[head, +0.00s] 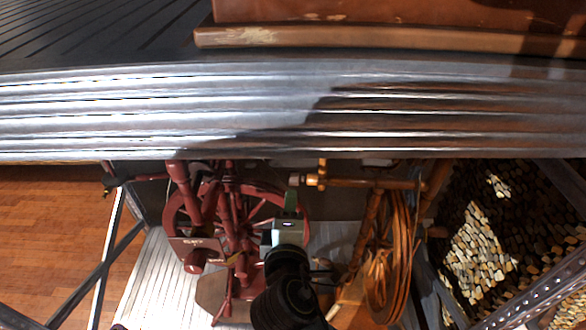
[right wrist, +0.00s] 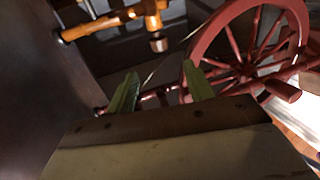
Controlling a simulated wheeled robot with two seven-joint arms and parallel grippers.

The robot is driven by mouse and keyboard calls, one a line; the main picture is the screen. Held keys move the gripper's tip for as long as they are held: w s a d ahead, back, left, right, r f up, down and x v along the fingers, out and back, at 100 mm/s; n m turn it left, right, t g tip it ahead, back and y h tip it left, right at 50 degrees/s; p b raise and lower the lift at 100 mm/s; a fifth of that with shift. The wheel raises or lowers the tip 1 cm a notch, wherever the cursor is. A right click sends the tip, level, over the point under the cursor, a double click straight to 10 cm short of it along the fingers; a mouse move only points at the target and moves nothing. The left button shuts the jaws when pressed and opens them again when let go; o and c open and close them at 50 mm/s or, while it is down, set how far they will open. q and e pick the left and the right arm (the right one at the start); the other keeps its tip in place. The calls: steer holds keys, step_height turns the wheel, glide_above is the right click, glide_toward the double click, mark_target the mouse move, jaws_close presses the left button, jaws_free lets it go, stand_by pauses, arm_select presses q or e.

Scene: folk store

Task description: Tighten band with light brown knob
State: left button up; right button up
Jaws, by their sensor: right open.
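A light brown spinning wheel (head: 397,255) stands right of centre in the head view, seen nearly edge-on. A light brown knob (head: 297,180) is at the left end of its horizontal bar (head: 350,183). In the right wrist view the knob (right wrist: 158,44) sits at the end of the light brown wood, beyond and above the fingertips. My right gripper (head: 290,203) is just below the knob in the head view, its fingers pointing up the picture. In the right wrist view the green fingers (right wrist: 161,92) are apart with nothing between them. The band cannot be made out clearly. My left gripper is not in view.
A red-brown spinning wheel (head: 235,215) stands close on the left; it also shows at the right of the wrist view (right wrist: 250,45). A ridged metal shelf edge (head: 200,110) crosses above both wheels. Metal braces (head: 95,275) flank the lower shelf.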

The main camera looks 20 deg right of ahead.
mark_target(293, 182)
steer(key=b+x, duration=0.1)
steer(key=x, duration=1.2)
steer(key=shift+w+f, duration=0.1)
steer(key=shift+w, duration=0.05)
steer(key=c, duration=1)
